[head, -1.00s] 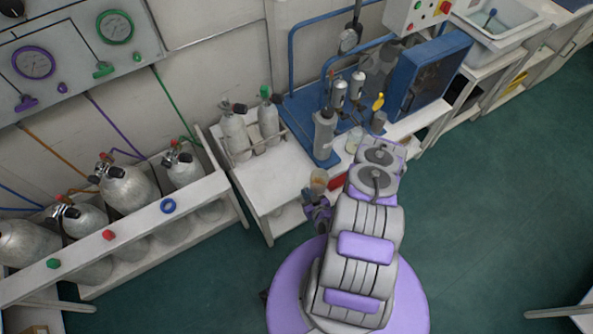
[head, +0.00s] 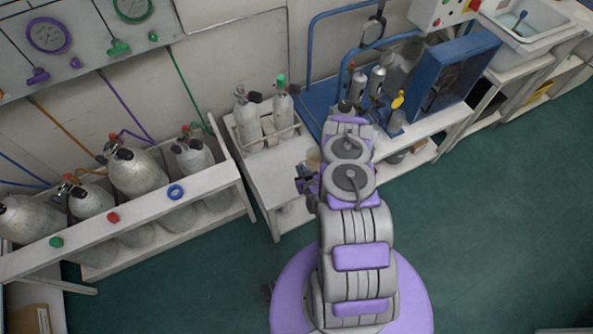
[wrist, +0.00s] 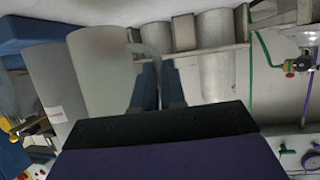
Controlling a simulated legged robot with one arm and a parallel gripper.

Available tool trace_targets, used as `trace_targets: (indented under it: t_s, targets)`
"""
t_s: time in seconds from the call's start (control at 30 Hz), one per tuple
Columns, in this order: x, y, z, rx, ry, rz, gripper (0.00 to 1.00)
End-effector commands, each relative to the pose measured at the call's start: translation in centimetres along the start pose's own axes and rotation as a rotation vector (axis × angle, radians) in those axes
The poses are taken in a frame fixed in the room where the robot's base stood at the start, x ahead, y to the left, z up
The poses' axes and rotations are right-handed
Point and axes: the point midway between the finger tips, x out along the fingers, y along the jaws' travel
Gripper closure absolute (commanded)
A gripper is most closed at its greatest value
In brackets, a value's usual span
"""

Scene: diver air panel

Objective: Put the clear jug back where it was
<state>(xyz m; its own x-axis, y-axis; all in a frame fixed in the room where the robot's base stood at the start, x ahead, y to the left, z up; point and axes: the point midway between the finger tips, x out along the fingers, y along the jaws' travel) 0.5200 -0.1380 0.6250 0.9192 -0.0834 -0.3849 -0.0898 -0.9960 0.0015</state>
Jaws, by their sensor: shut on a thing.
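The clear jug (wrist: 100,72) shows in the wrist view as a pale, see-through vessel with its handle towards the dark gripper fingers. My gripper (wrist: 158,85) is shut on the jug at its handle side; the exact contact is partly hidden. In the head view my gripper (head: 308,182) is over the front part of the white bench. Only a small tan bit of the jug (head: 313,158) shows there, beside my arm, which hides the rest. I cannot tell whether the jug touches the bench.
The white bench (head: 275,185) holds a rack with two small cylinders (head: 262,115). A blue frame and box (head: 455,70) stand behind and right of my arm. A long rack of large grey cylinders (head: 140,172) stands at left. The green floor at right is clear.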

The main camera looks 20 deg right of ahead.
Motion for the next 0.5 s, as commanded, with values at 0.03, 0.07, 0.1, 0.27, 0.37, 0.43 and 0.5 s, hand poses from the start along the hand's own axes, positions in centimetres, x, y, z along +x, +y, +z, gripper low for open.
trace_targets:
  t_s: [0.03, 0.07, 0.1, 0.27, 0.37, 0.43, 0.5]
  targets:
    - [0.9, -0.3, -0.2, -0.002, 0.004, -0.003, 1.00]
    - [1.2, -0.4, -0.3, -0.002, 0.004, -0.003, 1.00]
    - [1.7, -0.5, -0.4, -0.002, 0.002, -0.004, 1.00]
    - [2.6, -0.7, -0.7, -0.001, -0.001, -0.002, 1.00]
    - [3.0, -0.8, -0.9, 0.000, 0.000, -0.002, 1.00]
    - [3.6, -1.0, -1.1, -0.001, 0.002, -0.002, 1.00]
    - [4.0, -0.9, 0.0, -0.001, 0.001, 0.000, 1.00]
